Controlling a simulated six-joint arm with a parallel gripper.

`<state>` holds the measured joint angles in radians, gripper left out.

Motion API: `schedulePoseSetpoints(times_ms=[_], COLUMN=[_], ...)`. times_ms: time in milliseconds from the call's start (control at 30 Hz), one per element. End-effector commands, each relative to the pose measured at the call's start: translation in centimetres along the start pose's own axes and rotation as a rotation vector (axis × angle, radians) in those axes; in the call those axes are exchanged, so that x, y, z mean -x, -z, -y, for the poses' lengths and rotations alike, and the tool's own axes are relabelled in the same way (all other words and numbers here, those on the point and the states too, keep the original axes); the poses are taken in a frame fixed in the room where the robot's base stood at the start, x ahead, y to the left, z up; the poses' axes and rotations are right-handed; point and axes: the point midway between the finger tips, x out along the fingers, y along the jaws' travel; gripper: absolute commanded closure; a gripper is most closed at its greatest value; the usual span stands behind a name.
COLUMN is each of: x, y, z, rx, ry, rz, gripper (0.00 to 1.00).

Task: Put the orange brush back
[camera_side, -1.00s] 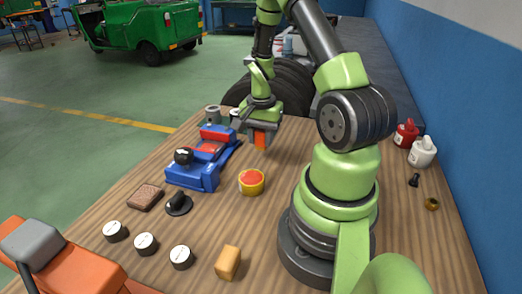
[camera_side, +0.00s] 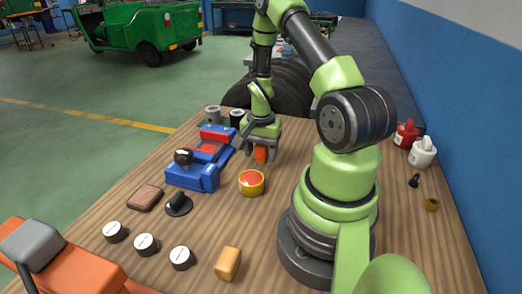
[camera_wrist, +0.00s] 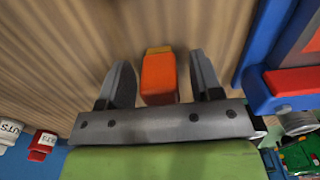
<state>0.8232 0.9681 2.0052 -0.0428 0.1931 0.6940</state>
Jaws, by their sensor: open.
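The orange brush (camera_side: 261,155) is at the far part of the wooden table, right of the blue vise. In the wrist view the orange brush (camera_wrist: 159,78) shows as an orange block with a yellow-brown end. My gripper (camera_side: 262,148) is open around it, pointing down. In the wrist view one finger of my gripper (camera_wrist: 160,65) is on each side of the brush, with a gap at both sides. Its lower part is hidden by my gripper's palm in that view. I cannot tell whether it touches the table.
The blue and red vise (camera_side: 195,175) stands left of my gripper, with two grey cups (camera_side: 213,114) (camera_side: 237,116) behind it. A red button (camera_side: 251,182) is in front. Red (camera_side: 405,134) and white (camera_side: 422,152) bottles stand at right.

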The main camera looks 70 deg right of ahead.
Motion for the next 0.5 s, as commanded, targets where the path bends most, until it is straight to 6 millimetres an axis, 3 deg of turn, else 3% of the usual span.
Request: schedulePoseSetpoints(times_ms=[233, 500], x=[1.2, 6.3], y=[0.1, 0.1], z=[0.1, 0.1], rx=[0.001, 0.001], ry=[0.003, 0.004], rz=[-0.003, -0.006], gripper=[0.41, 0.41])
